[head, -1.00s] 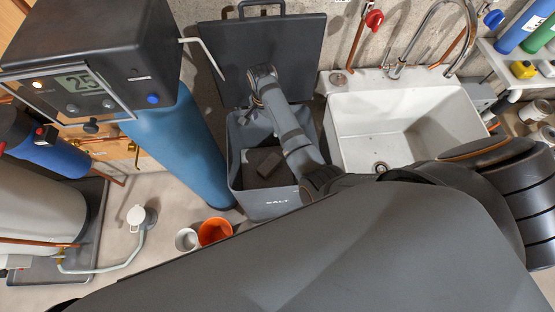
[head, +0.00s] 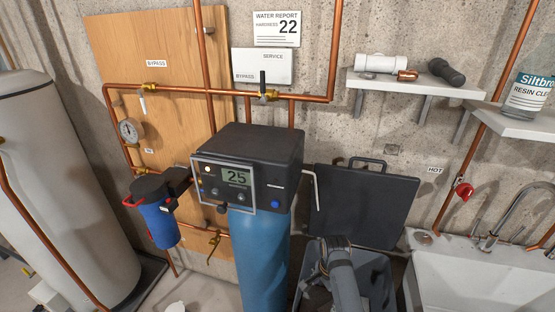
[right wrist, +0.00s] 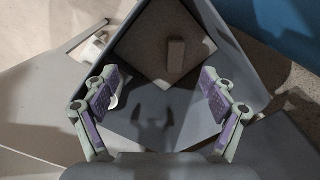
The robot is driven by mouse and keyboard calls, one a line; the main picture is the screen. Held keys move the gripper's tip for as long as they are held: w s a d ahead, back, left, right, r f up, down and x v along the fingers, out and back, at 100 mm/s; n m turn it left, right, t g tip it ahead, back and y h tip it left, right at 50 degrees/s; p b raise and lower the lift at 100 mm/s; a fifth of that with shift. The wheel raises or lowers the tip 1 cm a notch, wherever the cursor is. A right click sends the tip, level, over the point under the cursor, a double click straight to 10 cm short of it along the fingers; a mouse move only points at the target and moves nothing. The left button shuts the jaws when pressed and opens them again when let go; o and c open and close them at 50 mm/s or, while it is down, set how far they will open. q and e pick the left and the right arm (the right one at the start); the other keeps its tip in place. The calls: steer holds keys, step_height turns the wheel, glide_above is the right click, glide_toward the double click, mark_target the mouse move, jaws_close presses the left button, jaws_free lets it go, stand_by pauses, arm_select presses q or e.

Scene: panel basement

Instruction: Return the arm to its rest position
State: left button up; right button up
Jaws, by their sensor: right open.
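My right arm (head: 342,270) reaches down into the grey bin (head: 384,270) in the head view. Its gripper is not clearly visible there. In the right wrist view my right gripper (right wrist: 158,98) is open, with its two fingers wide apart and nothing between them. It is over the inside of the grey bin (right wrist: 232,30). A small grey-brown block (right wrist: 176,55) lies on the speckled brownish surface inside the bin, ahead of the fingertips and apart from them. My left gripper is in neither view.
The blue tank with its black control head (head: 250,160) stands left of the bin. A dark lid (head: 358,205) leans on the wall behind. The white sink (head: 470,275) is at right. Copper pipes (head: 210,90) and a blue filter (head: 158,218) are at left.

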steer(key=s+d+f+n+t, duration=0.1)
steer(key=s+d+n, duration=0.2)
steer(key=s+d, duration=0.25)
steer(key=s+d+r+n+t, duration=0.1)
steer(key=s+d+r+n, duration=0.1)
steer(key=s+r+n, duration=0.4)
steer(key=s+d+r+n+t, duration=0.25)
steer(key=s+n, duration=0.25)
steer(key=s, duration=0.3)
steer(key=s+d+f+g+h, duration=0.1)
steer(key=s+f, duration=0.1)
steer(key=f, duration=1.2)
steer(key=s+d+f+g, duration=0.1)
steer(key=s+f, duration=0.1)
steer(key=f, duration=1.3)
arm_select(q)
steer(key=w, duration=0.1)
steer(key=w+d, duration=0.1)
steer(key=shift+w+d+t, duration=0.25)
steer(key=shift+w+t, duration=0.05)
arm_select(e)
steer(key=s+d+f+m+g, duration=0.1)
steer(key=s+f, duration=1.2)
steer(key=s, duration=0.3)
steer(key=shift+s+f, duration=0.25)
steer(key=shift+s, duration=0.15)
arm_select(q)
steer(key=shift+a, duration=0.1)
arm_select(e)
steer(key=shift+d, duration=0.15)
